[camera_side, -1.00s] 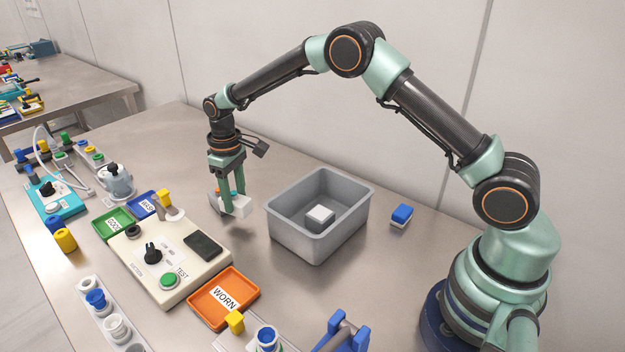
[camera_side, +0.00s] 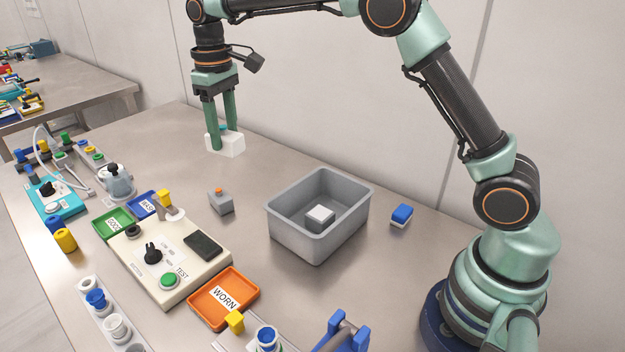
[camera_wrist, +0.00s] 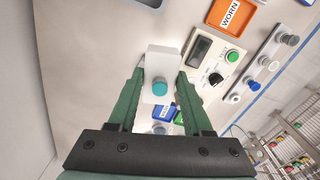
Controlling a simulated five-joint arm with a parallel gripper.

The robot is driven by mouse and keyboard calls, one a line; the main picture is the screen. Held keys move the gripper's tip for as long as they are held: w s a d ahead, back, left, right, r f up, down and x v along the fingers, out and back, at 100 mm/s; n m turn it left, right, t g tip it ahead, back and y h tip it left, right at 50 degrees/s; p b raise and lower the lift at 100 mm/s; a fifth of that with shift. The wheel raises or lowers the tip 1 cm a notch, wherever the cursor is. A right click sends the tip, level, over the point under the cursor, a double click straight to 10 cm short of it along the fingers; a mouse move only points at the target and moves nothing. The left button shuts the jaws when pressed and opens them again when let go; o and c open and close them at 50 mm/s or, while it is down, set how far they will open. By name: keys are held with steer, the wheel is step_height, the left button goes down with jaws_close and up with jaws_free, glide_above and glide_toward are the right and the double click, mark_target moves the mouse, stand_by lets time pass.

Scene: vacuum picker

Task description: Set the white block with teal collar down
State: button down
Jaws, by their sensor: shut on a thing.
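The white block with teal collar (camera_side: 236,146) is between the fingers of my gripper (camera_side: 223,142) in the side view. My gripper is shut on it and holds it well above the table. In the wrist view the block (camera_wrist: 163,62) shows between my green fingers, with its round teal part (camera_wrist: 159,89) facing the camera. In the side view only a little teal shows behind the fingers. Nothing is under the block but air and the table.
A grey block with an orange top (camera_side: 221,204) stands on the table below. A grey bin (camera_side: 291,243) holds a white-topped block (camera_side: 320,215). A blue-and-white block (camera_side: 401,216) lies to its right. The tester (camera_side: 165,280) and orange WORN tray (camera_side: 203,317) are nearer.

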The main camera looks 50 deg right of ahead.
steer(key=s+a+f+m, duration=0.1)
steer(key=s+a, duration=0.1)
steer(key=s, duration=0.9)
steer(key=s+a+m, duration=0.1)
steer(key=s+a, duration=0.1)
steer(key=s, duration=0.9)
step_height(320, 180, down, 20)
steer(key=shift+s+r, duration=0.15)
steer(key=shift+r, duration=0.05)
steer(key=shift+f, duration=0.15)
steer(key=shift+c, duration=1.6)
jaws_free()
step_height(320, 180, up, 12)
steer(key=d+r+m+t, duration=0.1)
steer(key=d+r+t, duration=0.4)
steer(key=d+r, duration=0.6)
steer(key=shift+s+d+r+t, duration=0.15)
steer(key=shift+d+r+t, duration=0.1)
steer(key=shift+d+t, duration=0.1)
